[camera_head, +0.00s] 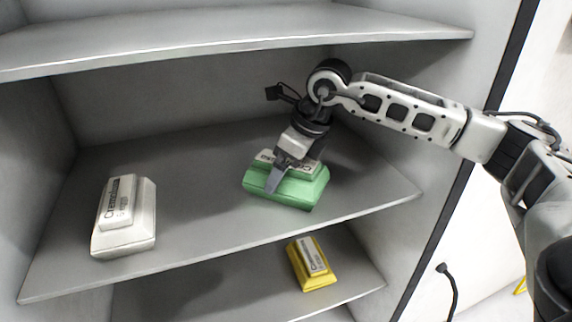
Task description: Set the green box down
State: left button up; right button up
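The green box (301,190) is an egg carton with a pale label on top. It is at the right part of the middle shelf (206,176), close to the shelf's front edge. I cannot tell for sure whether its underside touches the shelf. My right gripper (277,183) reaches in from the right and points down at the box. One grey finger lies against the front side of the box; the other finger is hidden behind the gripper and the box. The gripper looks closed around the box. My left gripper is not in view.
A white carton (124,238) stands on the left of the same shelf. A yellow carton (311,280) lies on the shelf below. The upper shelf (232,36) hangs over the arm, and a side wall (412,130) stands at the right. The shelf is clear between white and green cartons.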

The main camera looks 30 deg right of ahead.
jog(key=o, duration=1)
jog(key=shift+f, duration=0.1)
jog(key=shift+o, duration=0.2)
jog(key=shift+s+r, duration=0.1)
jog(key=shift+r, duration=0.3)
jog(key=v, duration=0.2)
jog(key=shift+s+d+r, duration=0.15)
jog(key=shift+r, duration=0.15)
jog(key=s+d+b, duration=0.1)
jog(key=s, duration=0.2)
jog(key=s+d+b, duration=0.1)
jog(key=s+d, duration=0.1)
jog(key=s, duration=0.1)
jog(key=s+d+b, duration=0.1)
jog(key=s+d, duration=0.1)
jog(key=s, duration=0.1)
jog(key=shift+d+f, duration=0.25)
jog(key=shift+s+d+r, duration=0.15)
jog(key=shift+s+d, duration=0.2)
jog(key=shift+s, duration=0.3)
